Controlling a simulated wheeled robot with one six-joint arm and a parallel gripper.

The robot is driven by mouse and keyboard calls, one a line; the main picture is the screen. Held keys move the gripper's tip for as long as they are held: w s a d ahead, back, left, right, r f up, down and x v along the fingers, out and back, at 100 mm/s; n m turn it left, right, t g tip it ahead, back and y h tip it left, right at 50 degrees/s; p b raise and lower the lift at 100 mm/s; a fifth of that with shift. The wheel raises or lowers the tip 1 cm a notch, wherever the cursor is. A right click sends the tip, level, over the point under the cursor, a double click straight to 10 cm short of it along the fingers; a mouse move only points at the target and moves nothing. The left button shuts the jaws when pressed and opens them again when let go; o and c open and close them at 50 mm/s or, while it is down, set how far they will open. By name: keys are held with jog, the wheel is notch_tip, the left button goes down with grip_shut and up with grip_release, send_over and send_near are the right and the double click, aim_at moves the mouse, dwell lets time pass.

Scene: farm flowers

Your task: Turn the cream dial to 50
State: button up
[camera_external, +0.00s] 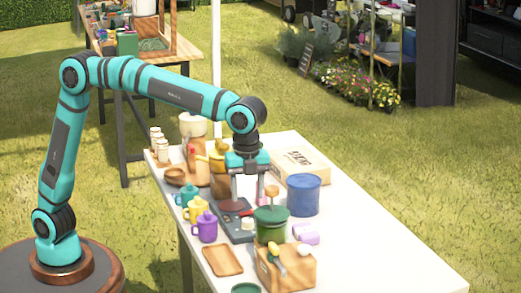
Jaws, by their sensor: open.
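My gripper (247,195) points straight down over the middle of the white table, its two fingers apart with nothing seen between them. Below it lies a dark grey device (240,228) with a reddish-brown round part near its far end. A small pale spot (248,223) on the device may be the cream dial, but it is too small to be sure. Its setting and any numbers cannot be read. The fingers partly hide the device, and I cannot tell whether they touch it.
A green pot (271,224) and a blue pot (303,195) stand close on the right. Purple (206,228), yellow and teal mugs stand on the left. The table's right end is clear.

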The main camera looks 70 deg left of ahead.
notch_tip(320, 180, up, 9)
jog(key=shift+r, duration=0.15)
dwell(0.5)
jog(key=s+a+r+n+t+h, duration=0.1)
jog(key=a+r+n+t, duration=0.25)
jog(key=a, duration=0.75)
jog(key=s+a+r+n+t+h, duration=0.1)
jog(key=a+r+n+t, duration=0.2)
jog(key=a, duration=0.7)
jog(key=s+a+r+n+t+h, duration=0.1)
jog(key=s+a+r+n+t, duration=0.3)
jog(key=a, duration=0.7)
jog(key=s+a+n+t+y, duration=0.3)
jog(key=s+a+n+t, duration=0.4)
jog(key=s+a, duration=1.1)
jog(key=a+n, duration=0.1)
jog(key=a, duration=0.1)
jog(key=shift+a, duration=0.3)
